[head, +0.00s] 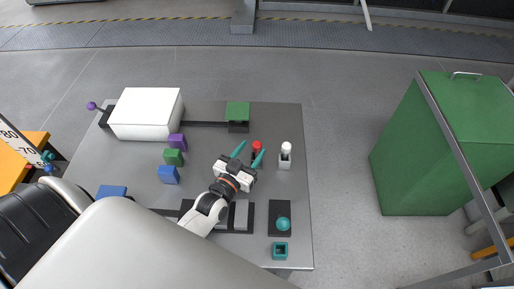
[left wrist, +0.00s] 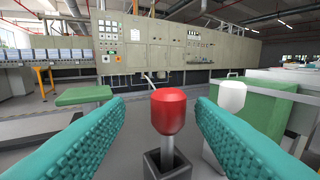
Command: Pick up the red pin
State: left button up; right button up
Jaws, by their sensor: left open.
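The red pin (head: 257,146) stands upright in a dark square holder on the grey board. In the left wrist view the red pin (left wrist: 168,110) shows a rounded red head on a grey stem, in its dark holder (left wrist: 172,164). My left gripper (head: 248,153) is open, its two teal fingers pointing at the pin. In the left wrist view the fingers (left wrist: 160,125) stand on either side of the pin's head, apart from it. My right gripper is not in view.
A white pin (head: 286,149) stands in a light holder just right of the red pin. A green block (head: 238,110) is behind it, with a white box (head: 146,112) at the back left. Purple, green and blue blocks (head: 169,174) lie left. A teal ball (head: 283,224) sits front right.

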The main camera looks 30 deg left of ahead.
pick_arm(q)
jog(key=w, duration=0.5)
jog(key=shift+d+f+p, duration=0.1)
jog(key=shift+d+p, duration=0.3)
jog(key=shift+s, duration=0.1)
grip_shut()
